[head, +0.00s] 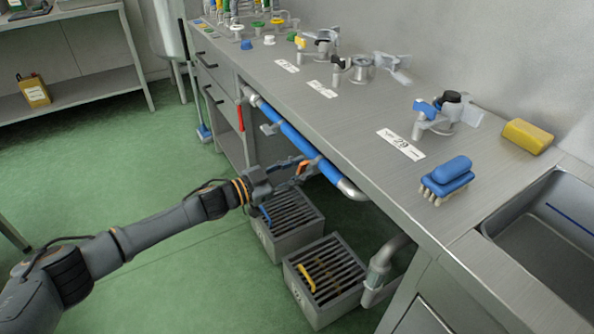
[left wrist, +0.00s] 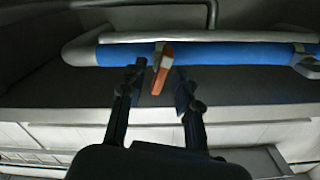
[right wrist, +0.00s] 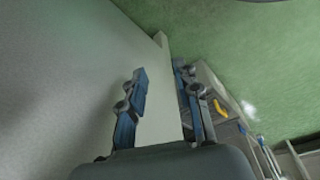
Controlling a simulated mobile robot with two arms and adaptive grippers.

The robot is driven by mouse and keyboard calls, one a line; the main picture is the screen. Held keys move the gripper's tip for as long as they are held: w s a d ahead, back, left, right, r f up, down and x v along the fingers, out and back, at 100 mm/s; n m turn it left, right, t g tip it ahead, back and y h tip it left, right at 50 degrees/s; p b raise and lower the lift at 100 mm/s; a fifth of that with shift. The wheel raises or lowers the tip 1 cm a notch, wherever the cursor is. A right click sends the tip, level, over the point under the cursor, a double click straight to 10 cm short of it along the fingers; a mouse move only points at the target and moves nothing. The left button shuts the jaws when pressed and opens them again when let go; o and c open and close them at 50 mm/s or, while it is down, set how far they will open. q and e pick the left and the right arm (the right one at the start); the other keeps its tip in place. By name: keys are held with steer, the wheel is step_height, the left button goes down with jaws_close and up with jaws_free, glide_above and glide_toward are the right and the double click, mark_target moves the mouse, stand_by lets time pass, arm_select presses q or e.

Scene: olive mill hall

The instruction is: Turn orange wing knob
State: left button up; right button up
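The orange wing knob (head: 302,167) sits on the blue pipe (head: 302,142) under the counter's front edge. In the left wrist view the knob (left wrist: 162,69) hangs tilted below the blue pipe (left wrist: 220,54). My left gripper (head: 293,171) reaches it from the left; in its wrist view the left gripper (left wrist: 160,78) is open, with one finger on each side of the knob and gaps visible. My right gripper (right wrist: 159,77) is open and appears empty in its own wrist view; it does not show in the head view.
The steel counter (head: 310,100) overhangs the pipe. Two slatted grey crates (head: 268,240) (head: 325,310) stand on the floor below my left gripper. A red handle (head: 240,117) hangs left of the pipe. The green floor (head: 190,265) at left is clear.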

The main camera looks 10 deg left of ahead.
arm_select(q)
jaws_close()
